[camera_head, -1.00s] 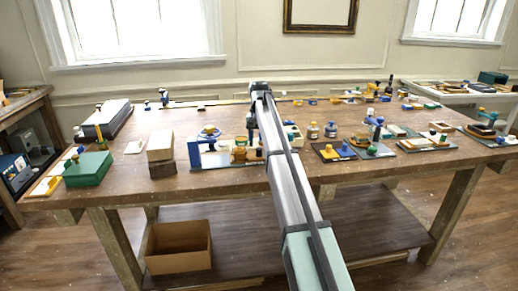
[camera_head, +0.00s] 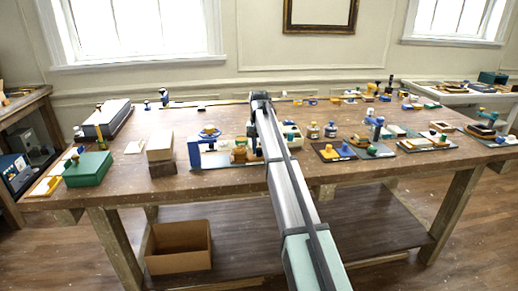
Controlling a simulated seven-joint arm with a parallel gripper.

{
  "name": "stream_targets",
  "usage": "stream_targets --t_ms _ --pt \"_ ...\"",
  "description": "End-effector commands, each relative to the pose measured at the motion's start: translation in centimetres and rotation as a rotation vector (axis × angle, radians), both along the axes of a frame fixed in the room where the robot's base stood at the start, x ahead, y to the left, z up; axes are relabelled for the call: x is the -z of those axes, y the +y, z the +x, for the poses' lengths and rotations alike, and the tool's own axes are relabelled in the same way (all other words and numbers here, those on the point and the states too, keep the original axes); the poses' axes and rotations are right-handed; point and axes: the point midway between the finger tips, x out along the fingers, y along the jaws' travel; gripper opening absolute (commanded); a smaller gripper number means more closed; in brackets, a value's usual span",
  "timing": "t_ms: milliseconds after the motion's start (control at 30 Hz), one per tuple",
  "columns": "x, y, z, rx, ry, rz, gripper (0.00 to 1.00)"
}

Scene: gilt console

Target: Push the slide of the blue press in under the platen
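The blue press (camera_head: 194,153) stands near the front edge of the table, left of my arm. Its upright frame is blue, with a round blue and yellow handwheel (camera_head: 209,131) on top and a low grey base (camera_head: 215,162) reaching right towards my arm. Small yellowish and brown things (camera_head: 239,151) sit at the right end of that base. The slide is too small to tell apart from them. My gripper (camera_head: 252,133) is just right of the press, largely hidden by my own arm. I cannot see its fingertips clearly or whether they touch anything.
A pale block on a brown one (camera_head: 161,155) stands left of the press. A green box (camera_head: 88,169) is at the far left. Small jars (camera_head: 313,130) and dark boards with knobs (camera_head: 332,151) lie right of my arm.

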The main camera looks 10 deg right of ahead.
Motion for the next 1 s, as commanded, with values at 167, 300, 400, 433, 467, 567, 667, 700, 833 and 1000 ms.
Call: stream_targets --t_ms 167,300,400,433,467,567,667,700,833,1000 --pt "0.0 0.0 0.0 0.0 0.0 0.0 0.07" --pt "0.0 0.0 0.0 0.0 0.0 0.0 0.0" --pt "0.0 0.0 0.0 0.0 0.0 0.0 0.0" --pt "0.0 0.0 0.0 0.0 0.0 0.0 0.0" --pt "0.0 0.0 0.0 0.0 0.0 0.0 0.0" --pt "0.0 0.0 0.0 0.0 0.0 0.0 0.0" --pt "0.0 0.3 0.0 -0.001 0.0 0.0 0.0" --pt "0.0 0.5 0.0 -0.001 0.0 0.0 0.0" --pt "0.0 2.3 0.0 -0.002 0.0 0.0 0.0" --pt "0.0 5.8 0.1 -0.003 0.0 0.0 0.0"
